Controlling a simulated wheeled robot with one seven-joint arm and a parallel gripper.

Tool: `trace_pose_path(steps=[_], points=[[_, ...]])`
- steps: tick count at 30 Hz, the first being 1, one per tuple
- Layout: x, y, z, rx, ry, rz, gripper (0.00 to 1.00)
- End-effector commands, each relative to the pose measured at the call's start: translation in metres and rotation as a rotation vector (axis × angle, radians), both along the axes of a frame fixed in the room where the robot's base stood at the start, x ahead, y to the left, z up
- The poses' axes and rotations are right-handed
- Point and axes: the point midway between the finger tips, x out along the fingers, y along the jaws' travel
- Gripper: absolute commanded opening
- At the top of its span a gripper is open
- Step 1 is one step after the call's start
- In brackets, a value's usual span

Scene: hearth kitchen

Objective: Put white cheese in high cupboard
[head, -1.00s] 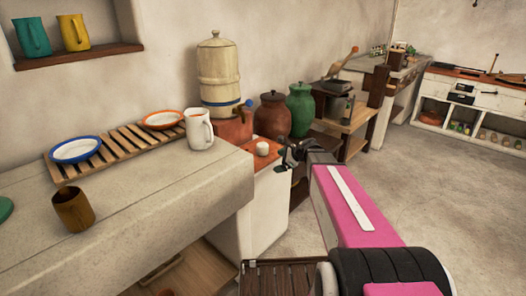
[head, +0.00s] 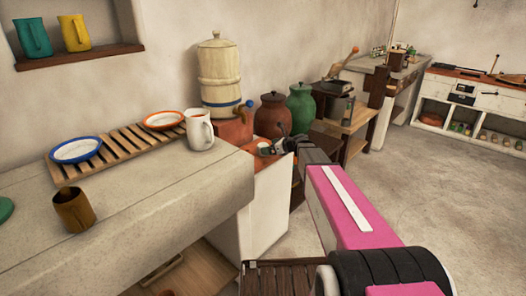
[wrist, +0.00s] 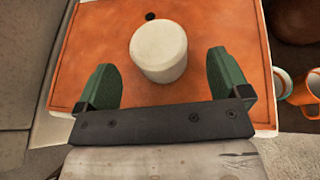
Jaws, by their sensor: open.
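The white cheese (wrist: 158,50) is a short pale cylinder on an orange-red board or tiled top (wrist: 95,35). In the head view the cheese is mostly hidden by my gripper (head: 268,149), which is over that small stand. In the wrist view my gripper (wrist: 160,78) is open and empty. Its two green fingers point toward the cheese, one on each side, with a gap on both sides. The cheese lies partly beyond the space between the fingers. I cannot make out a high cupboard in these views.
A white mug (head: 199,130) and a slatted rack (head: 110,150) with plates stand on the counter at left. A cream water filter (head: 219,72), a brown jar (head: 272,115) and a green jar (head: 301,108) are behind the stand. Open floor lies right.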

Motion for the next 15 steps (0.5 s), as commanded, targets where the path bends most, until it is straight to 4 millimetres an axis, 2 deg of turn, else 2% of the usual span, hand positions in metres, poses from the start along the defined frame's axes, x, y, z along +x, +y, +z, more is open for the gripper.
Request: trace_pose_path(steps=[9,15], points=[[0.024,0.033,-0.014,-0.001,0.001,0.001,0.94],[0.024,0.035,-0.015,-0.001,0.000,-0.001,0.94]])
